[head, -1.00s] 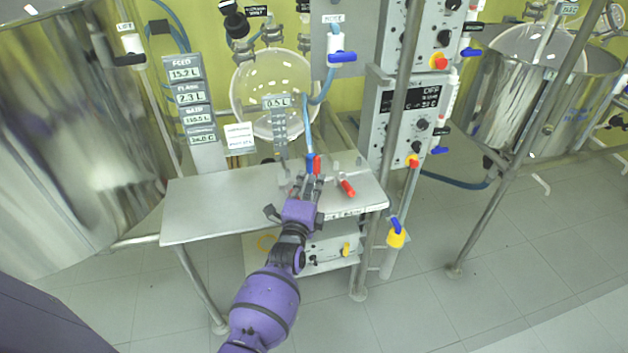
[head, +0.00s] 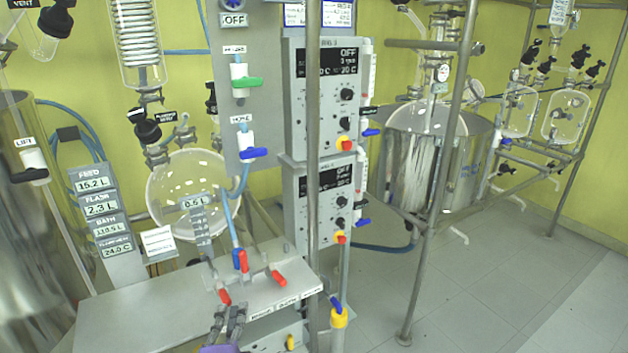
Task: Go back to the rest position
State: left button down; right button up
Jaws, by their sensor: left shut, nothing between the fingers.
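My left gripper (head: 229,312) shows at the bottom edge of the head view, dark fingers ahead of a purple wrist (head: 220,348). Its fingers are closed with nothing between them. It is just in front of a small valve with a red handle (head: 224,296), at the front of the steel bench (head: 130,312). I cannot tell whether the fingertips touch that valve. Most of my left arm is below the picture. My right gripper is not in view.
Two more red handles (head: 243,261) (head: 279,278) stand on the bench near a round glass flask (head: 188,190). Control boxes (head: 325,100) and a steel post (head: 313,200) rise right of the gripper. A steel vessel (head: 400,165) stands farther back. Floor at right is clear.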

pick_arm(q)
jog(key=s+d+f+n+g, duration=0.1)
jog(key=s+f+n+g, duration=0.2)
jog(key=s, duration=0.9)
jog(key=s+d+f+n+g+h+p, duration=0.1)
jog(key=s+f+n+g, duration=0.2)
jog(key=s+f+n, duration=0.3)
jog(key=s+d+f+n+g+h, duration=0.1)
jog(key=s+f+n+g, duration=0.3)
jog(key=s+f, duration=0.5)
jog(key=s+n, duration=0.1)
jog(key=s, duration=0.9)
jog(key=shift+s+p, duration=0.2)
jog(key=shift+p, duration=0.2)
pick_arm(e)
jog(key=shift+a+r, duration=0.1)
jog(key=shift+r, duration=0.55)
pick_arm(q)
jog(key=shift+d+f, duration=0.1)
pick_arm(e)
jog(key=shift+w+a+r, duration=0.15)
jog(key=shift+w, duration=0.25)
pick_arm(q)
jog(key=c, duration=2.5)
grip_release()
